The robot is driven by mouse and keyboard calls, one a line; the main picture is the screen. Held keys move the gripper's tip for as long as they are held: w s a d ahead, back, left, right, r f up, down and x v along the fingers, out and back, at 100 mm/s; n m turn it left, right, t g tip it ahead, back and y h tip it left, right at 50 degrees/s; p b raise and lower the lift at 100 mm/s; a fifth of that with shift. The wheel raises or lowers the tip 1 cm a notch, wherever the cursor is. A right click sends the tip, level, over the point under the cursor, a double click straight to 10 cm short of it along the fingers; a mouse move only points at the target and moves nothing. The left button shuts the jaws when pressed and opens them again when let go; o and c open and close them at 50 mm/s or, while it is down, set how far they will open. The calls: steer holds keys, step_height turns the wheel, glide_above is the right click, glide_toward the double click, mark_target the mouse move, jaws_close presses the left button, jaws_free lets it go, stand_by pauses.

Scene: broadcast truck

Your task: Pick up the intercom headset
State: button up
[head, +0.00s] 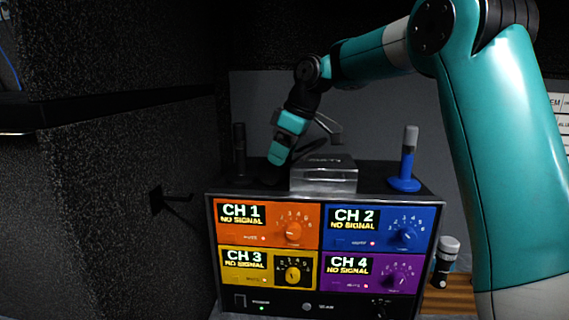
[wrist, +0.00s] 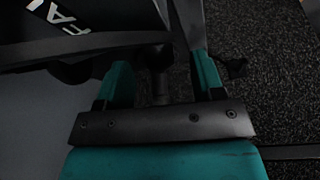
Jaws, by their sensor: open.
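My gripper (head: 280,158) points down over the left part of the console's top in the head view. In the wrist view my gripper (wrist: 163,76) has its two teal fingers apart, with a dark stem-like part showing between them. What looks like the intercom headset (head: 328,127) shows as a grey bent band with dark parts, just right of and partly behind my gripper. Its dark shapes also seem to fill the upper middle of the wrist view, but its outline there is too dark to trace. I cannot tell whether the fingers touch it.
The console (head: 320,207) has four coloured channel panels. A hook (head: 174,196) juts from the left wall. Another microphone (head: 446,262) stands lower right.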

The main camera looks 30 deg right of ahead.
mark_target(275, 186)
steer(key=shift+p+x, duration=0.35)
steer(key=shift+x, duration=1.6)
steer(key=shift+w+a+r, duration=0.1)
steer(key=shift+w+r, duration=0.05)
jaws_close()
steer(key=shift+r, duration=0.1)
step_height(275, 186, up, 20)
steer(key=p, duration=0.9)
